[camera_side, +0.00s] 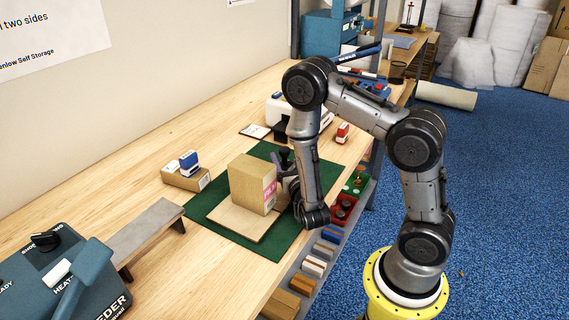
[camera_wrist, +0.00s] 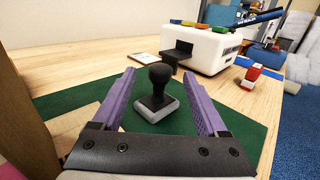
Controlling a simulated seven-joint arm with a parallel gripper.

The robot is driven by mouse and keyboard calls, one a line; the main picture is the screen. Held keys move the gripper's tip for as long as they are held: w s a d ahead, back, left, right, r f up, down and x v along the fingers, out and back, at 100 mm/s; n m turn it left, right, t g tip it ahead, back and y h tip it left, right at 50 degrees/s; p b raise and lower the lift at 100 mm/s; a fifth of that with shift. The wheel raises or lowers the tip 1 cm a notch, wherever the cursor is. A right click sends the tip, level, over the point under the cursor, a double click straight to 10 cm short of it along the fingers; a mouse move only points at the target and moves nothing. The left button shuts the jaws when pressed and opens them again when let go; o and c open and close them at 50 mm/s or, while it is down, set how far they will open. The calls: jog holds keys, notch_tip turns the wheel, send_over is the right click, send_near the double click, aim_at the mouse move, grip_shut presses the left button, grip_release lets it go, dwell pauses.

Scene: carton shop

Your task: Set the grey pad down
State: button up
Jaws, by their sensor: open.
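A stamp-like tool with a black knob handle and a grey pad (camera_wrist: 157,112) at its base stands upright on the green mat (camera_wrist: 75,95). In the side view its dark knob (camera_side: 285,153) shows just behind the carton, and its base is hidden. My gripper (camera_wrist: 160,100) is open, with one purple finger on each side of the tool in the wrist view. A gap shows between each finger and the tool, and nothing is held. In the side view my gripper (camera_side: 284,167) is partly hidden by the carton and my arm.
A cardboard carton (camera_side: 252,184) stands on a board (camera_side: 226,216) on the mat, close to my gripper's left in the wrist view. A white machine (camera_wrist: 208,50) and a red-and-white stamp (camera_wrist: 251,76) stand beyond. A small box (camera_side: 185,178) carries a blue stamp.

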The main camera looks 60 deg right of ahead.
aim_at(283, 147)
jog(key=shift+x, duration=3.45)
grip_shut()
